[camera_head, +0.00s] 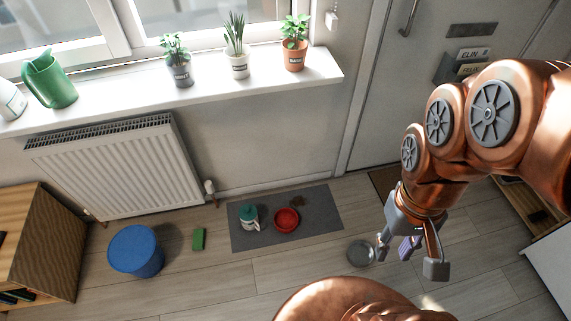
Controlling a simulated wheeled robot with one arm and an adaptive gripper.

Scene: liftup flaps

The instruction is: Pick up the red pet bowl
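The red pet bowl (286,220) sits upright on a dark grey mat (318,205) on the floor, below the window sill. A green and white container (249,218) stands close to its left, and a brown patch lies on the mat behind it. My gripper (408,262) hangs from the copper arm at the right, in front of and to the right of the bowl and apart from it. Its fingers are spread open. A small purple item (409,246) shows by the fingers; I cannot tell whether it is behind them or between them.
A grey round dish (361,253) lies on the floor left of my gripper. A blue bin (136,251) and a green block (198,239) are at left. A radiator (115,170) and sill (210,88) with plants line the wall. Floor before the mat is clear.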

